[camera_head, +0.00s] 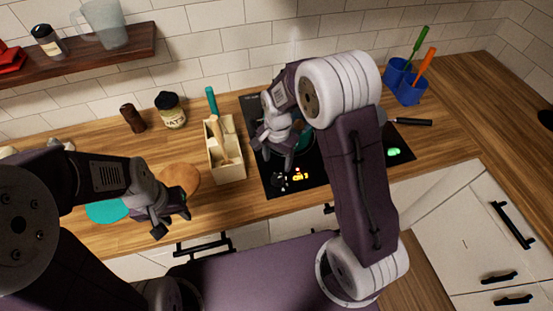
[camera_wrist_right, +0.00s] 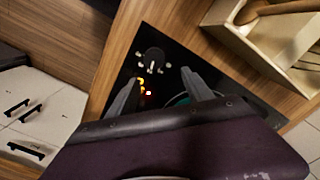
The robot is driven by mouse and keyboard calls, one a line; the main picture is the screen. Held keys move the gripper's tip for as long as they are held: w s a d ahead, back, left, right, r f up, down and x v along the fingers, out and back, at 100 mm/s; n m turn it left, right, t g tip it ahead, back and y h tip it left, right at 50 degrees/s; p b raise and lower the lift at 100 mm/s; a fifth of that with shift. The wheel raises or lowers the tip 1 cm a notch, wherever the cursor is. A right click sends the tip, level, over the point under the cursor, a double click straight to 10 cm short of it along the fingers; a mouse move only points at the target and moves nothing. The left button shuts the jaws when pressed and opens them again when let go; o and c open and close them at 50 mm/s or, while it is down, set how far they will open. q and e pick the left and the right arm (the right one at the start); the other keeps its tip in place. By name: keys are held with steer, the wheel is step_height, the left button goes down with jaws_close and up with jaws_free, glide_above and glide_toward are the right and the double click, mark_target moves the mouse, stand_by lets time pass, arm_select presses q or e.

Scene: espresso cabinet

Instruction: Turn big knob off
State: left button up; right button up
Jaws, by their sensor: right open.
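The black cooktop (camera_head: 318,175) is set in the wooden counter. Its big knob (camera_wrist_right: 153,60) is dark and round with a white pointer mark, and several small pale knobs stand around it. In the head view the knob (camera_head: 278,181) is small, near the cooktop's front left corner. My right gripper (camera_head: 268,145) is over the left part of the cooktop; in the right wrist view it (camera_wrist_right: 160,88) is open and empty, its fingers pointing toward the knob without touching it. My left gripper (camera_head: 170,222) is open and empty by the counter's front edge.
A wooden box with utensils (camera_head: 226,165) stands just left of the cooktop. A round wooden board (camera_head: 179,179), a teal plate (camera_head: 107,211), a jar (camera_head: 171,112) and a brown shaker (camera_head: 132,118) are farther left. Lit displays (camera_head: 300,176) glow on the cooktop. Blue utensil cups (camera_head: 410,92) stand back right.

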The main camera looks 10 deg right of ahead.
mark_target(277, 178)
steer(key=shift+s+a+r, duration=0.15)
steer(key=shift+s+r, duration=0.2)
steer(key=shift+s, duration=0.15)
steer(key=shift+s+a+r, duration=0.15)
steer(key=shift+s+r, duration=0.15)
steer(key=shift+s, duration=0.5)
steer(key=f, duration=0.3)
steer(key=f+p, duration=0.1)
steer(key=f, duration=0.4)
steer(key=shift+w+f+p, duration=0.3)
steer(key=shift+w+p, duration=0.05)
steer(key=shift+w, duration=0.05)
steer(key=shift+s+f, duration=0.1)
steer(key=shift+f, duration=0.2)
arm_select(q)
steer(key=s+r, duration=0.1)
steer(key=r, duration=0.1)
steer(key=shift+s+a+r, duration=0.15)
steer(key=shift+s+r, duration=0.2)
arm_select(e)
jaws_close()
